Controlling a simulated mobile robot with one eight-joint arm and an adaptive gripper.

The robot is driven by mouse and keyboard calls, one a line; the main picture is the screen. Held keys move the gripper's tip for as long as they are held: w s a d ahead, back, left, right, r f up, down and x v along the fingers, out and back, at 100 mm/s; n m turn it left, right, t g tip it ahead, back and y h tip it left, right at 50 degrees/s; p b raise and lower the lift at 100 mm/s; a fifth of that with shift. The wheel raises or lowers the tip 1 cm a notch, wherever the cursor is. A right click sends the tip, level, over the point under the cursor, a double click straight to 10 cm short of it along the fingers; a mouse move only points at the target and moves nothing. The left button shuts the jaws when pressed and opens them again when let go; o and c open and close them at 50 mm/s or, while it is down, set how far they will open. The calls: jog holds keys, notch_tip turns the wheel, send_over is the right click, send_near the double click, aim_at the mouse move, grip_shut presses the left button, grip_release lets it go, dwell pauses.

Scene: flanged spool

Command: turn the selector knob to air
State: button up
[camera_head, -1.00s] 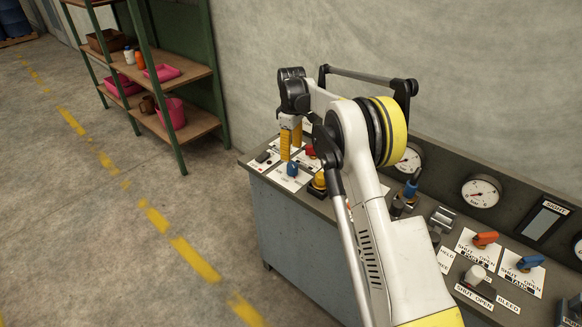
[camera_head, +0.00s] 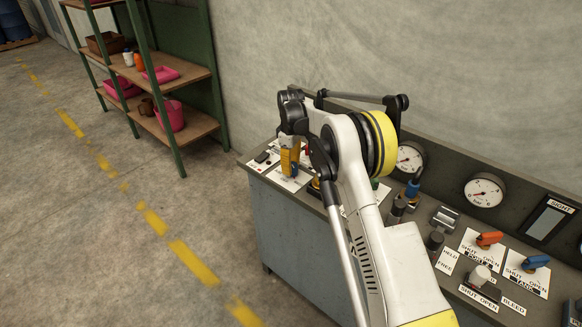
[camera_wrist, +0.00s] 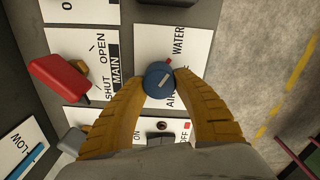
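The selector knob (camera_wrist: 160,82) is round and blue with a pale line on top, on a white plate marked WATER and AIR (camera_wrist: 184,45). In the head view my gripper (camera_head: 290,160) is down at the bench's left end, and the blue knob (camera_head: 293,172) shows partly below the fingers.
A red handle (camera_wrist: 58,78) on a plate marked SHUT, OPEN, MAIN is left of the fingers in the wrist view. A small toggle switch (camera_wrist: 162,126) is between them. Gauges (camera_head: 485,190) and orange (camera_head: 489,239) and blue handles stand further right. The floor left is clear.

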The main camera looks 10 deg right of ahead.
dwell(0.4)
jog(key=m, duration=0.5)
jog(key=shift+d+m+p, duration=0.1)
jog(key=shift+m+p, duration=0.3)
jog(key=m, duration=0.6)
jog(key=shift+d, duration=0.1)
jog(key=m, duration=0.6)
jog(key=shift+d+m+p, duration=0.15)
jog(key=shift+m+p, duration=0.15)
jog(key=shift+p, duration=0.05)
jog(key=m, duration=0.5)
jog(key=shift+s, duration=0.1)
jog(key=shift+m, duration=0.4)
jog(key=o, duration=1.2)
jog(key=shift+c, duration=0.2)
